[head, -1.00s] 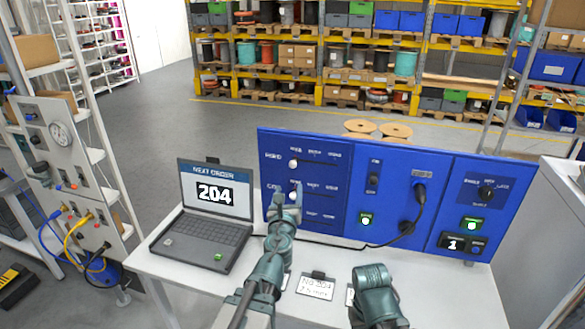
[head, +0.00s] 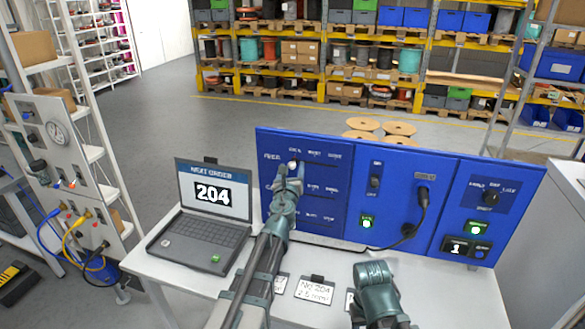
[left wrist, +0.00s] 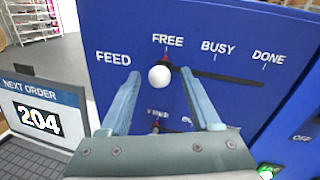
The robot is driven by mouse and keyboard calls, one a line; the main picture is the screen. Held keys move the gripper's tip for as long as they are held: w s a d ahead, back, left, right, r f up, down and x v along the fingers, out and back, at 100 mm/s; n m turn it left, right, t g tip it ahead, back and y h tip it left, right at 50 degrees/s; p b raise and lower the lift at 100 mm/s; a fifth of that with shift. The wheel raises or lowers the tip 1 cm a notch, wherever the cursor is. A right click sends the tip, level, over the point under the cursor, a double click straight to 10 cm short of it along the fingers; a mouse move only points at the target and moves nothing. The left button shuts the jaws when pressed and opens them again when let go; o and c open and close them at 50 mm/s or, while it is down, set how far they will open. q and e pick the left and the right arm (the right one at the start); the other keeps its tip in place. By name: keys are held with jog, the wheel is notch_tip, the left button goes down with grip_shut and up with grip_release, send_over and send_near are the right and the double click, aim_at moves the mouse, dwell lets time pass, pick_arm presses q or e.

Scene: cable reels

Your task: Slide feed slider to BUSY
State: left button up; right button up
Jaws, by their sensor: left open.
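The feed slider's white knob (left wrist: 159,76) sits at the left end of its dark slot, under the FREE mark, in the left wrist view. BUSY (left wrist: 217,48) is printed to its right, and DONE is further right. My left gripper (left wrist: 160,95) is open, with one finger to each side of the knob in that view; I cannot tell whether it touches. In the head view my left gripper (head: 289,170) is at the upper left of the blue panel (head: 330,152), covering part of the sliders. My right gripper (head: 373,275) is low in front; its fingers are not clear.
A laptop (head: 205,235) showing 204 stands left of the panel. A black cable plugs into the panel's middle section. Tags (head: 314,290) lie on the table's front. Free white tabletop (head: 445,300) lies at the right.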

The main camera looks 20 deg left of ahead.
pick_arm(q)
jog(key=shift+w, duration=0.1)
grip_shut()
dwell(0.3)
dwell(1.1)
